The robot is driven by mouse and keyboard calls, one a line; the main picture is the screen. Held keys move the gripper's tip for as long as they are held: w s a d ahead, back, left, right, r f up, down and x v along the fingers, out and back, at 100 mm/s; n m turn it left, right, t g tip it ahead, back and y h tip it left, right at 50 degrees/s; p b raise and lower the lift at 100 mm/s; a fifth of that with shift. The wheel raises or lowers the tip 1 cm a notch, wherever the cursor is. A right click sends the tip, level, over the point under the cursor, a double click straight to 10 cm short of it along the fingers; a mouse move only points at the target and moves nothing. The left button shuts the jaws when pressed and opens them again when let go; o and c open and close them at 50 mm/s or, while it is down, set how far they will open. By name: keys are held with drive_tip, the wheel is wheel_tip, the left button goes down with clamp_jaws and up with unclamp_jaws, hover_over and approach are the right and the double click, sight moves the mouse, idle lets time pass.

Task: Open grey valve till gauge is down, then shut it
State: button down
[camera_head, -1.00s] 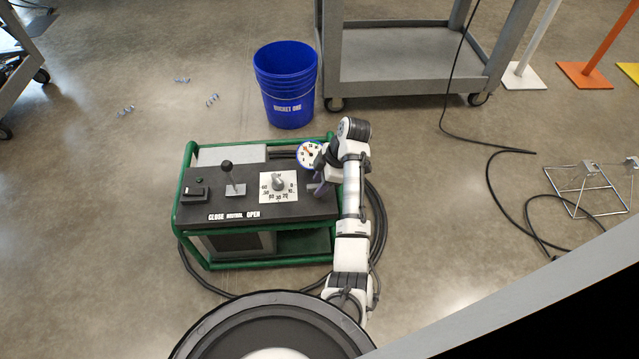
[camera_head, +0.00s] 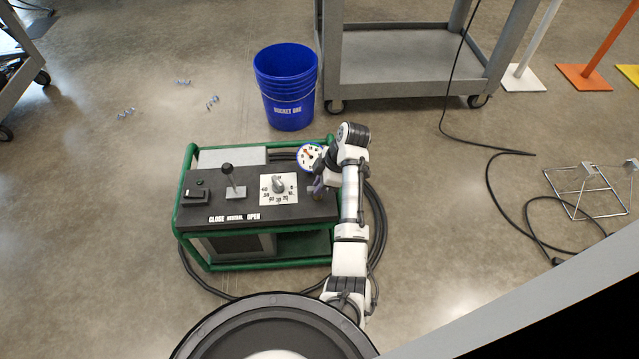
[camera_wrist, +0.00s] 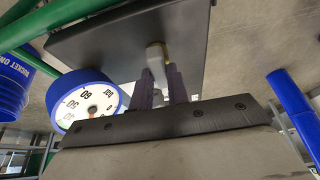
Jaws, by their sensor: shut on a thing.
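The grey valve handle (camera_wrist: 155,58) shows in the wrist view, at the edge of the cart's dark panel. My gripper (camera_wrist: 160,85) has its two dark purple fingers shut on this handle, one on each side. In the head view my gripper (camera_head: 318,188) is at the right end of the cart, and my wrist covers the valve there. The round gauge (camera_wrist: 85,103) with a white face and blue rim is left of my fingers in the wrist view. The gauge also shows in the head view (camera_head: 309,157), beside my wrist. Its needle is too small to read surely.
The green-framed cart (camera_head: 186,230) carries a black lever (camera_head: 229,178), a white dial plate (camera_head: 278,189) and a black switch (camera_head: 196,196). A blue bucket (camera_head: 287,88) stands behind it. A grey trolley (camera_head: 410,55) is at the back. Black hose lies around the cart's right side.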

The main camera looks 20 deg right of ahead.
drive_tip(key=m+p, duration=0.2)
drive_tip(key=m+t+p, duration=0.1)
drive_tip(key=p, duration=0.1)
drive_tip(key=shift+s+a+r+m, duration=0.1)
drive_tip(key=shift+a+r+m, duration=0.05)
drive_tip(key=shift+r+m, duration=0.15)
drive_tip(key=m+h+p, duration=0.1)
drive_tip(key=m+p, duration=0.1)
drive_tip(key=m+t+p, duration=0.1)
drive_tip(key=m+p, duration=0.1)
drive_tip(key=shift+s+a+f+m+h, duration=0.1)
drive_tip(key=shift+m+h, duration=0.2)
drive_tip(key=shift+h, duration=0.1)
drive_tip(key=m+h+p, duration=0.1)
drive_tip(key=m, duration=0.1)
drive_tip(key=m+t+p, duration=0.1)
drive_tip(key=m+p, duration=0.1)
drive_tip(key=shift+a+h+p, duration=0.1)
drive_tip(key=shift+h+p, duration=0.2)
drive_tip(key=shift+h, duration=0.1)
drive_tip(key=shift+f+m+h+p, duration=0.15)
drive_tip(key=shift+m+h+p, duration=0.65)
drive_tip(key=shift+m, duration=1.3)
drive_tip(key=c, duration=1.4)
unclamp_jaws()
drive_tip(key=shift+o, duration=0.2)
